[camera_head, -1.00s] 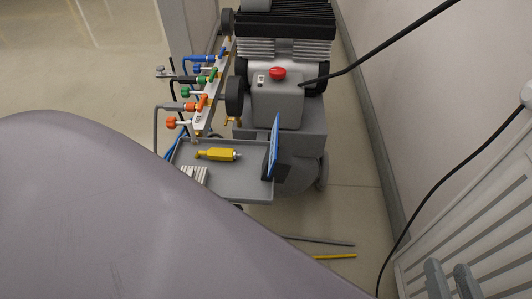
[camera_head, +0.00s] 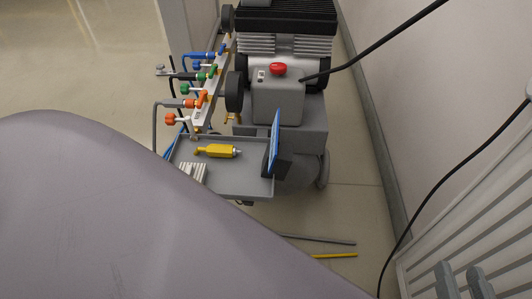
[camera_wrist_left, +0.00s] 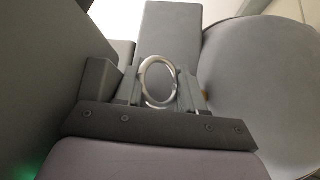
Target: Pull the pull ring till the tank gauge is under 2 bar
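In the left wrist view a bright metal pull ring (camera_wrist_left: 158,82) sits between the two fingers of my left gripper (camera_wrist_left: 160,92). The fingers stand apart by about the ring's width and appear to touch its sides. What the ring is fixed to is hidden. In the head view my left gripper and the ring are hidden behind the large grey-mauve arm shape in the foreground. My right gripper (camera_head: 464,284) shows at the lower right edge, with two grey fingers apart and nothing between them. The compressor (camera_head: 277,97) stands at the top centre. No tank gauge dial is readable.
A grey tray (camera_head: 240,184) holds a yellow tool (camera_head: 218,151). A tablet (camera_head: 273,145) stands edge-on at its right. Blue, green and orange valves (camera_head: 190,103) line the left. A black hose (camera_head: 376,52) runs right. Two thin rods (camera_head: 334,256) lie on the floor.

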